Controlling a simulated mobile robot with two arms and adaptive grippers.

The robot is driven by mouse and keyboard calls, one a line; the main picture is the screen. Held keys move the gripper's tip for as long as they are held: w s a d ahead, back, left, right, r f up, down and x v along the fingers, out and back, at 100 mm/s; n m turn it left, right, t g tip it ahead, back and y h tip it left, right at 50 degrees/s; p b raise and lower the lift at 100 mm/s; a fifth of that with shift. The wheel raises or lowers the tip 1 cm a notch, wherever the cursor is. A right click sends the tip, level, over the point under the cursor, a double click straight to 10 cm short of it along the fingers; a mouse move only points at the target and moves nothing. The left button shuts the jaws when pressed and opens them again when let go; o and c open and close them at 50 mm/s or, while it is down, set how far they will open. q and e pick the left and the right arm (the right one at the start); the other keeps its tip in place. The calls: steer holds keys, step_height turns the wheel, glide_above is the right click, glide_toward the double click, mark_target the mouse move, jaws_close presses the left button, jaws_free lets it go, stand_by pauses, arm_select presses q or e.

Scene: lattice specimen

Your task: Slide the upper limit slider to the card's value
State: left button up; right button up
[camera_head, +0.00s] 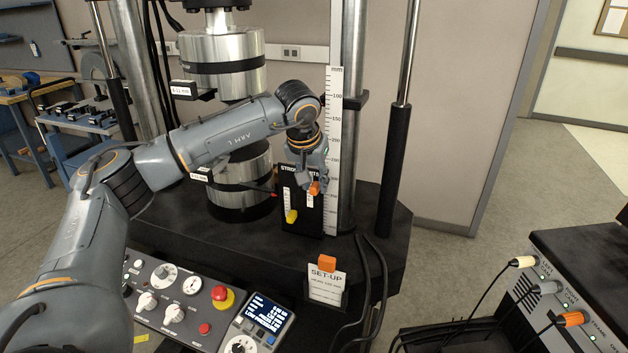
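The black limit panel (308,222), headed "STRO…", stands upright at the foot of the test frame. It carries an orange slider (314,188) on the right and a yellow slider (291,216) lower on the left. My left gripper (315,184) reaches down in front of the panel with its fingertips at the orange slider; whether they press on it is too small to tell. The gripper hides part of the panel's heading and scale. The white SET-UP card (325,287) stands below, with an orange block (327,263) at its top; its small print is unreadable. My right gripper is out of view.
A tall white mm ruler (335,130) stands right behind the panel, beside a steel column. Metal cylinders (240,185) stand to the left. A control console (195,300) with knobs and a red button lies in front. Black cables (372,285) run right of the card.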

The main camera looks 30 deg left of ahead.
mark_target(313, 187)
arm_select(q)
jaws_close()
steer(key=shift+f, duration=0.1)
steer(key=shift+f+b, duration=0.8)
steer(key=shift+f, duration=0.65)
steer(key=o, duration=0.5)
jaws_free()
steer(key=shift+r, duration=0.15)
